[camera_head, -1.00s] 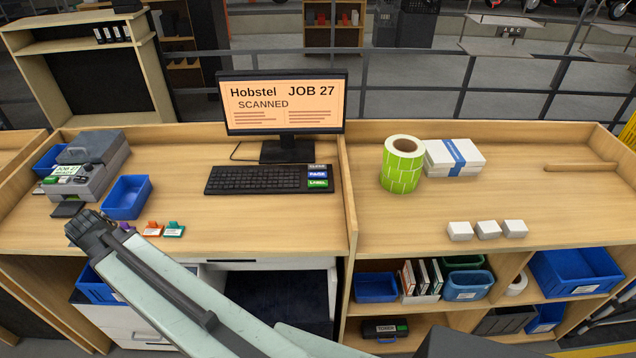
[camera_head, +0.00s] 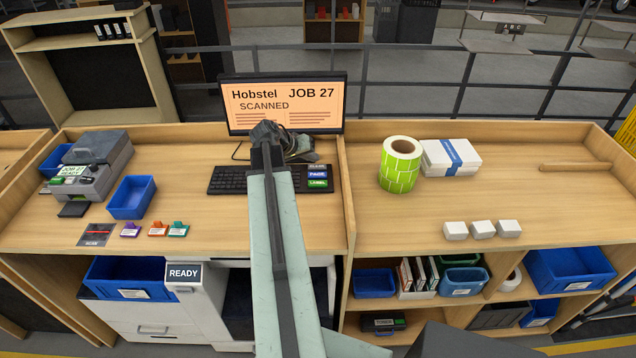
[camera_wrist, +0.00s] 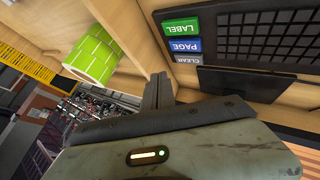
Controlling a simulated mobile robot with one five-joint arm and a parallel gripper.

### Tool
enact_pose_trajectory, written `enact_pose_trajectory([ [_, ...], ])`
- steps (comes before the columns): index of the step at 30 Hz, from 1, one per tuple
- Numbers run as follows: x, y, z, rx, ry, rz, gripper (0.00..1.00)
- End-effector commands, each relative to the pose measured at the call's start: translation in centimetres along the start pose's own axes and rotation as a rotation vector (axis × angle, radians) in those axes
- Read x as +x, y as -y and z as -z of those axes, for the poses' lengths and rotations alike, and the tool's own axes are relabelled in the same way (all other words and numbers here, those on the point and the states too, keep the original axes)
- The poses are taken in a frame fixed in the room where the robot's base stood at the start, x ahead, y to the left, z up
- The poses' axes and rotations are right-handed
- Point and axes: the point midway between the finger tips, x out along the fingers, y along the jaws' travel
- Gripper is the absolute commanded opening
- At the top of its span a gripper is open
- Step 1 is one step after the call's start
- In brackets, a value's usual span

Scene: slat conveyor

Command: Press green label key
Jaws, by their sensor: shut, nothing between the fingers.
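The green LABEL key (camera_head: 318,183) is the front key of a column at the right end of the black keyboard (camera_head: 232,180). It also shows in the wrist view (camera_wrist: 181,27), upside down, with the blue PAGE key (camera_wrist: 187,46) and grey CLEAR key (camera_wrist: 187,59) beside it. My gripper (camera_head: 297,148) is over the back of the keyboard, in front of the monitor, left of and behind the LABEL key in the head view. Its shut fingers (camera_wrist: 158,90) hold nothing and appear apart from the key. My arm hides the keyboard's middle.
The monitor (camera_head: 283,91) reads "JOB 27 SCANNED". A green label roll (camera_head: 400,168) and white boxes stand on the right bench. A label printer (camera_head: 92,165), blue bin (camera_head: 131,197) and coloured tags lie left. Bare bench lies in front of the keyboard.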

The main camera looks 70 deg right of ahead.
Motion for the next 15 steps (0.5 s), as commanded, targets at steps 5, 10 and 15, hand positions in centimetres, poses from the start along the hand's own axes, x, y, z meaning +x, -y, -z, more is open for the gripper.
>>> enact_pose_trajectory([
  [5,0.68,-1.42,0.21,0.016,-0.001,-0.019,0.0],
  [10,0.66,-1.37,0.19,0.015,-0.001,-0.018,0.0],
  [15,0.86,-1.21,0.03,0.015,-0.001,-0.018,0.0],
])
